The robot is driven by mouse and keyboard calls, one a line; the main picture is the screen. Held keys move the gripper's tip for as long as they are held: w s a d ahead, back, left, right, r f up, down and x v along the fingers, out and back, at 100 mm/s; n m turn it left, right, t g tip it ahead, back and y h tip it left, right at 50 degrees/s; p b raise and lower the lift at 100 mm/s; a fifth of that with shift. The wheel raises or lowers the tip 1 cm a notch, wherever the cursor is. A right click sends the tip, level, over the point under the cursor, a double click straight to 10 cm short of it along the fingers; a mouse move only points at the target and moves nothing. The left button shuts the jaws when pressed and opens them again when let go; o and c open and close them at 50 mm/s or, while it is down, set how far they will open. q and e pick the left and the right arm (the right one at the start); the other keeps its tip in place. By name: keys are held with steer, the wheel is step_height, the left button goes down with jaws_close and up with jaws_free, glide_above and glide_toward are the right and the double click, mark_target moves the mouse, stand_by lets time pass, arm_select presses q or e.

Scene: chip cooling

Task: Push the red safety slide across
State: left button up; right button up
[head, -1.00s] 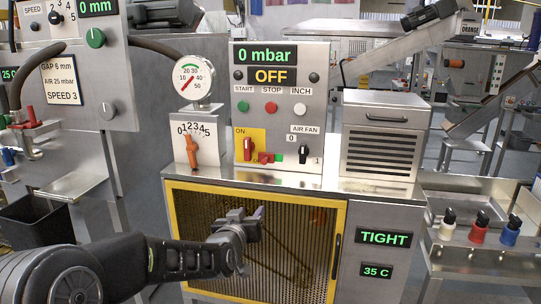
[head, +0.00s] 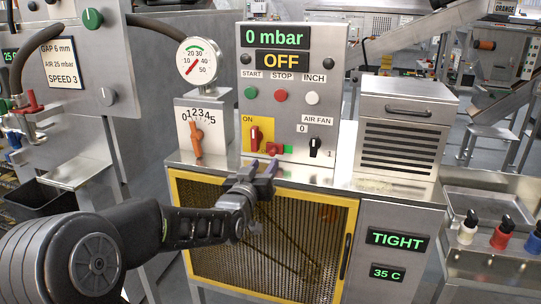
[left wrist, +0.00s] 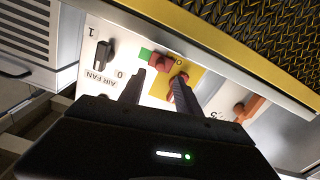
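The red safety slide (head: 273,150) is a small red block low on the control panel, at the lower edge of the yellow plate (head: 247,127). A green patch (head: 289,150) shows just right of it. A red rotary switch (head: 255,136) sits on the yellow plate. My left gripper (head: 261,166) is open and empty, with its fingertips just below the slide in the head view. In the left wrist view, turned over, the red slide (left wrist: 161,63) lies just beyond and between the fingertips (left wrist: 157,78). Contact cannot be told. My right gripper is out of view.
The black air fan knob (head: 315,146) is right of the slide. An orange lever (head: 196,139) stands on the left dial plate. The yellow-framed mesh guard (head: 270,240) is below, behind my left arm. A louvred box (head: 405,135) stands right of the panel.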

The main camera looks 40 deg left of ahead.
mark_target(272, 154)
arm_select(q)
steer(key=p+x, duration=0.1)
steer(key=x, duration=0.4)
steer(key=shift+w+p, duration=0.15)
steer(key=shift+p, duration=0.25)
steer(key=shift+w+a, duration=0.3)
steer(key=shift+w, duration=0.3)
jaws_close()
stand_by(0.5)
